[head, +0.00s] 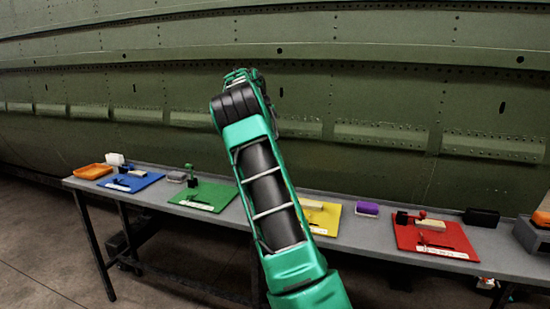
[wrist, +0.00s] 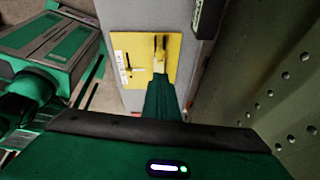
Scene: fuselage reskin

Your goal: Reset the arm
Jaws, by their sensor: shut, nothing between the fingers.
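My green arm (head: 268,190) rises from the bottom of the head view, bent at a black-ringed joint, in front of the table and the green fuselage wall. My gripper (wrist: 161,76) shows in the wrist view as narrow green fingers, shut and empty. It points toward the yellow mat (wrist: 132,47) on the grey table. How far its tips are above the mat I cannot tell. In the head view the fingers cannot be made out, and my arm covers part of the yellow mat (head: 328,222).
The long grey table (head: 375,236) carries a blue mat (head: 148,180), a green mat (head: 222,195) and a red mat (head: 462,240) with small tools. An orange tray (head: 93,171), a purple block (head: 367,208) and a black block (head: 482,217) stand there too. The riveted fuselage wall (head: 400,100) rises close behind.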

